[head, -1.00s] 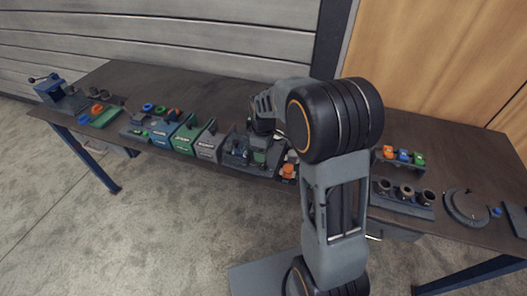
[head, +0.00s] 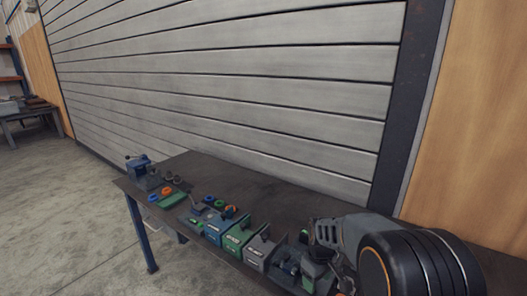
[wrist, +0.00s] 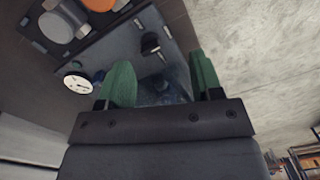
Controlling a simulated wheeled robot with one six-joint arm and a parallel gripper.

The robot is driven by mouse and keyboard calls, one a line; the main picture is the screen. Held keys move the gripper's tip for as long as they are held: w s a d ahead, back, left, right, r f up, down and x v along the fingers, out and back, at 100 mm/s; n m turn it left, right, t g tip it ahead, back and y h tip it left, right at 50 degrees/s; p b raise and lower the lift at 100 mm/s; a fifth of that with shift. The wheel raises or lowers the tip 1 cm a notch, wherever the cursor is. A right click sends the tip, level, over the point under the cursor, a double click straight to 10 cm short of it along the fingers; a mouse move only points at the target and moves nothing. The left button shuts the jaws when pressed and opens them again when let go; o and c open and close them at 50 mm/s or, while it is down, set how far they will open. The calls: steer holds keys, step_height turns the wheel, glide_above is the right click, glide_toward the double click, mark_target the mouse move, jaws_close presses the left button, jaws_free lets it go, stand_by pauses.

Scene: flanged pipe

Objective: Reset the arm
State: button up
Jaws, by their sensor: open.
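My gripper (wrist: 160,64) shows in the wrist view with its two green fingers spread apart and nothing between them. A white-faced gauge (wrist: 77,83) sits left of the fingers. In the head view my arm fills the lower right corner and hides the fixture partly; the fingertips there are hard to make out.
The dark workbench (head: 205,167) runs along the shuttered wall. On it are a blue vise (head: 142,172), a green tray (head: 173,200), a green bin (head: 237,238) and a grey bin (head: 260,252). The bench's back strip is clear. Open concrete floor (head: 60,220) lies at left.

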steer(key=s+r+m+t, duration=0.4)
steer(key=s+r+m, duration=0.3)
steer(key=s+r, duration=0.5)
steer(key=s, duration=0.3)
steer(key=shift+t, duration=0.3)
steer(key=shift+d, duration=0.1)
